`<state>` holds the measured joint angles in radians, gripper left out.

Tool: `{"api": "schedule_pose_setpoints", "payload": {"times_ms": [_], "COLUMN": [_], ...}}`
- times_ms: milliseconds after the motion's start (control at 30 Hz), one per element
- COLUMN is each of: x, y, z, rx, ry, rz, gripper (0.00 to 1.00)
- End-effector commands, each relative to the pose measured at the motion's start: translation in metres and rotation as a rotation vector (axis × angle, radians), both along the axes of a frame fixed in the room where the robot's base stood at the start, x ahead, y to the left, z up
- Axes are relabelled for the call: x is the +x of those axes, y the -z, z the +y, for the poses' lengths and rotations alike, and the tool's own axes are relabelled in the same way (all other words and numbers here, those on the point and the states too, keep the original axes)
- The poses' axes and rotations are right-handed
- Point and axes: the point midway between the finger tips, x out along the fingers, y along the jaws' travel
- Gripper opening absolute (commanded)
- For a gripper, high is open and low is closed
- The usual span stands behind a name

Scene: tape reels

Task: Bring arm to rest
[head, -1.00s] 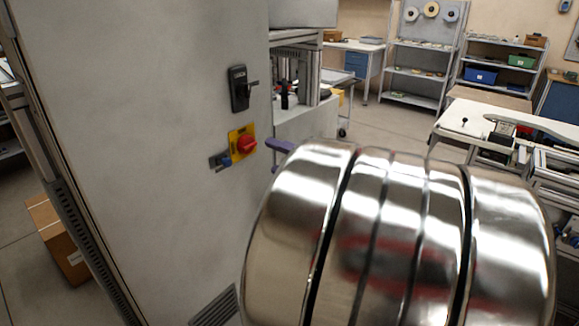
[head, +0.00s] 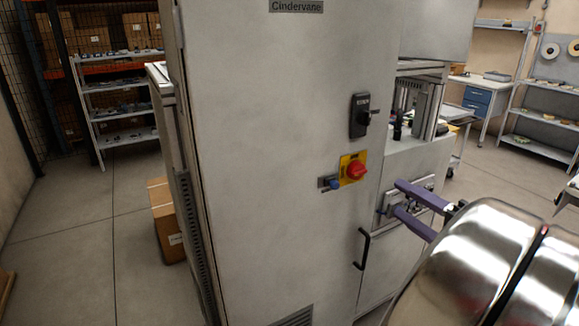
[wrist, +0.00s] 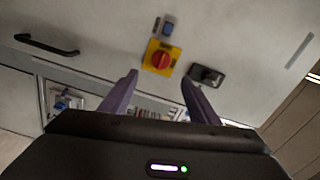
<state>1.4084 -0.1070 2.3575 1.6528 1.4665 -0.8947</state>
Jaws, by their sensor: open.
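My gripper (head: 400,198) is at the right of the head view, its two purple fingers spread apart and pointing left toward the grey machine cabinet (head: 265,150). Nothing shows between the fingers. In the wrist view my gripper (wrist: 158,84) is also open and empty, with the cabinet front ahead of it. My shiny metal arm covers the lower right corner of the head view and hides what lies behind it.
The cabinet carries a red knob on a yellow plate (head: 354,170), a black handle switch (head: 360,115) and a black door handle (head: 363,249). A cardboard box (head: 166,220) stands at its left. Shelves (head: 117,100) stand at the back left. Floor (head: 90,240) at left is clear.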

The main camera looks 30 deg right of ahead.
Motion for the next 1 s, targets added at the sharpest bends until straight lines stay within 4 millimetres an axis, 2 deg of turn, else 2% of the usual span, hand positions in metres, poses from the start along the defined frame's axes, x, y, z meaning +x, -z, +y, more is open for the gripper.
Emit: {"api": "schedule_pose_setpoints", "payload": {"times_ms": [233, 367, 500, 667, 800, 1000], "x": [0.004, 0.016, 0.033, 0.044, 0.043, 0.031], "y": [0.002, 0.011, 0.028, 0.053, 0.074, 0.102], "z": [0.006, 0.03, 0.075, 0.132, 0.177, 0.233], "rx": [-0.006, -0.033, -0.096, -0.192, -0.288, -0.448], "ry": [-0.019, -0.091, -0.227, -0.408, -0.567, -0.788], "rz": [0.011, 0.056, 0.14, 0.247, 0.331, 0.436], "gripper": [0.55, 0.55, 0.55, 0.55, 0.55, 0.55]}}
